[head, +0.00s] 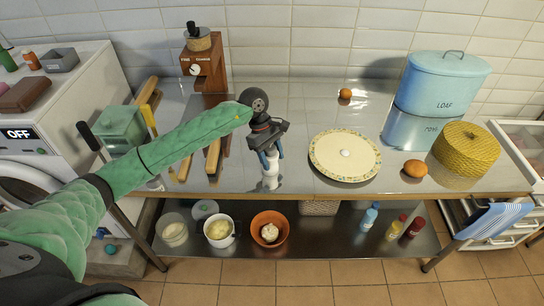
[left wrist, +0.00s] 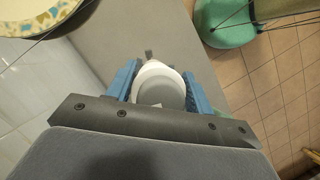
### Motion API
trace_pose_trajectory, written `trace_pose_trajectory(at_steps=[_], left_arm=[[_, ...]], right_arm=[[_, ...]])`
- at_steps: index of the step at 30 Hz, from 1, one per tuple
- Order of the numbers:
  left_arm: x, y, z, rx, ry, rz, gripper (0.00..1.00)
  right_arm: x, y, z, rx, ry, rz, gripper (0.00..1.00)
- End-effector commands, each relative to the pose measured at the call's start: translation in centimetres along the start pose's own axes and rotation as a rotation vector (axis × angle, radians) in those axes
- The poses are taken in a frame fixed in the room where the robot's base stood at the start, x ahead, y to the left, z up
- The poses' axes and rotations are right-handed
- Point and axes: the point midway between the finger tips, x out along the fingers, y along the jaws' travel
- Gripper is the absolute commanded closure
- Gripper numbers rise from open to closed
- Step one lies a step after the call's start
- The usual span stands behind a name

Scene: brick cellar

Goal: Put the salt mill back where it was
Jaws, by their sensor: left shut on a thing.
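The salt mill (head: 270,178) is a small white upright thing near the front edge of the steel table (head: 310,100). My left gripper (head: 269,156) is above it, shut on its upper part. In the left wrist view the white mill (left wrist: 160,84) sits between the two blue fingers. Its lower part is hidden there, and I cannot tell whether its base touches the table. My right gripper is in neither view.
A patterned plate (head: 345,155) lies right of the mill. Further right are an orange-brown item (head: 415,168), a yellow woven basket (head: 466,148) and a blue bread bin (head: 440,85). A wooden grinder (head: 207,70) stands behind left. Bowls and bottles are on the shelf (head: 325,240) below.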

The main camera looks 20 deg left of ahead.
Motion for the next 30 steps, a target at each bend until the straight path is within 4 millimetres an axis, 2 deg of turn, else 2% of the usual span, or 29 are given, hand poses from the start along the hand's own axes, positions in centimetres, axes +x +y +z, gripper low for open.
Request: trace_pose_trajectory(at_steps=[5, 6, 9, 24, 26, 27, 30], left_arm=[[0.1, 0.0, -0.1, 0.000, 0.000, 0.000, 0.80], [0.1, 0.0, -0.1, 0.000, 0.000, 0.000, 0.46], [0.1, 0.0, 0.0, 0.000, 0.000, 0.000, 0.27], [-0.1, 0.0, 0.1, 0.000, 0.000, 0.000, 0.26], [-0.2, 0.0, 0.1, 0.000, 0.000, 0.000, 0.26], [-0.3, 0.0, 0.0, 0.000, 0.001, 0.001, 0.26], [-1.0, 0.1, 0.0, 0.001, 0.001, 0.002, 0.26]], right_arm=[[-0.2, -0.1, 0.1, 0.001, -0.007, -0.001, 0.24], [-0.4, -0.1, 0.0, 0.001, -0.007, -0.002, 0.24], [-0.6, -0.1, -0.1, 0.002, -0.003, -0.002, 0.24], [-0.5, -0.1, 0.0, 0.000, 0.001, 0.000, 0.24], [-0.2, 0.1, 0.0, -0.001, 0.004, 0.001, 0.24], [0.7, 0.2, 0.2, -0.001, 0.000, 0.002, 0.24], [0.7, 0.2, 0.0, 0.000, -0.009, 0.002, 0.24]])
